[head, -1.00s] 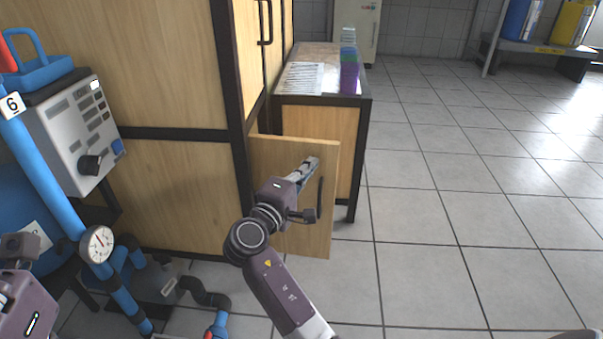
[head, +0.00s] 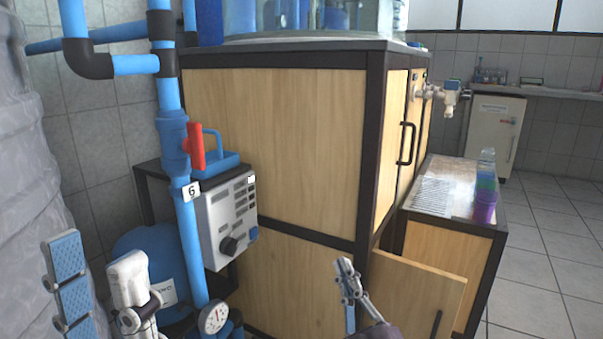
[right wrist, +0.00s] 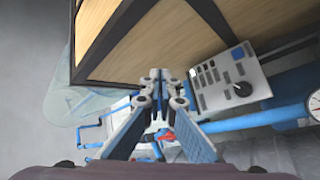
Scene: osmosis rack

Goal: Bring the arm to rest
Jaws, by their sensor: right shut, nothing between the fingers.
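My right gripper (head: 346,272) is at the lower middle of the head view, in front of the wooden cabinet and just left of its open lower door (head: 425,285). It is shut and empty; the right wrist view shows its blue-padded fingers together at the tips (right wrist: 160,82). My left gripper (head: 95,252) is at the lower left of the head view, with its blue-padded finger and its pale finger apart and nothing seen between them. Most of both arms is out of view.
The wooden cabinet (head: 275,140) fills the middle. A blue pipe (head: 188,240) with a red valve lever (head: 196,147) and gauge (head: 213,317) stands between my grippers, beside a grey control box (head: 228,222). A low table (head: 455,222) holds coloured cups (head: 485,188). Open floor lies right.

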